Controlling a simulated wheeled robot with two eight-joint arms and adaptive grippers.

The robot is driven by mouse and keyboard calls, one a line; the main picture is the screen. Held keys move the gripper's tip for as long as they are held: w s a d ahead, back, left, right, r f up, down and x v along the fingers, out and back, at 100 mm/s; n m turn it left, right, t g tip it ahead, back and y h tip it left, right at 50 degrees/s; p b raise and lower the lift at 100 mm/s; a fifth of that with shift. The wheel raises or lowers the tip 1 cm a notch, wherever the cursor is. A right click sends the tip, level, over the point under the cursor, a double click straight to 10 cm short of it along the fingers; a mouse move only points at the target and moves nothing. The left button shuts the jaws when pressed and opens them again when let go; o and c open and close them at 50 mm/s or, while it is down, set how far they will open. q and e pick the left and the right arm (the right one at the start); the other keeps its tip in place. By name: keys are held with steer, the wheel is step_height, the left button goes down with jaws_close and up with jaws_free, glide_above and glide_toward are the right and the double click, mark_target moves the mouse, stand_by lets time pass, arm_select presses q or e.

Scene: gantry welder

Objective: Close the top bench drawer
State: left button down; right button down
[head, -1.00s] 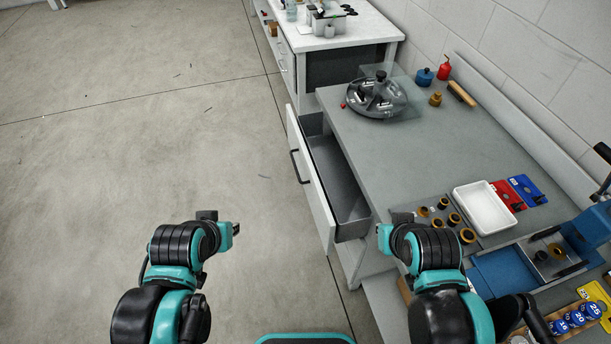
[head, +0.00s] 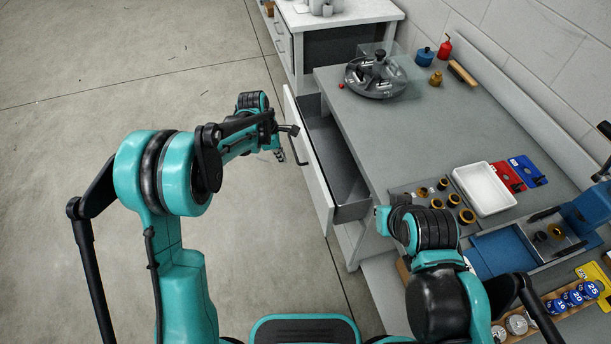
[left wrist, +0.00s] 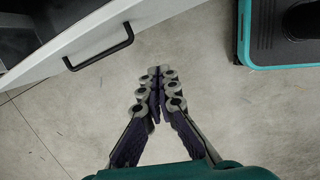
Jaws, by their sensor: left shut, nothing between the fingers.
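The top bench drawer (head: 318,172) is pulled out from the grey bench, and its inside looks empty. Its white front with a black bar handle (head: 299,147) faces left. The handle also shows in the left wrist view (left wrist: 100,52). My left gripper (head: 280,155) is in front of the drawer front, left of the handle and apart from it. In the left wrist view its fingers (left wrist: 158,88) are shut with nothing between them, over bare floor. My right arm is at the lower right, over the bench edge; its gripper fingers cannot be made out.
The bench top (head: 410,130) holds a round grey fixture (head: 376,77), a white tray (head: 484,189), a rack of brass rings and blue weights. A second white bench (head: 340,15) stands behind. The floor left of the drawer is clear.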

arm_select(q)
steer(key=w+d+f+n+b, duration=0.2)
steer(key=d+f+b, duration=0.3)
steer(key=f, duration=0.9)
steer(key=w+d, duration=0.1)
steer(key=d, duration=0.1)
steer(key=shift+w+d+f+g, duration=0.15)
steer(key=shift+d+f+g, duration=0.15)
steer(key=shift+d+f, duration=0.1)
steer(key=w+d, duration=0.4)
steer(key=d, duration=1.1)
steer(key=shift+d, duration=0.1)
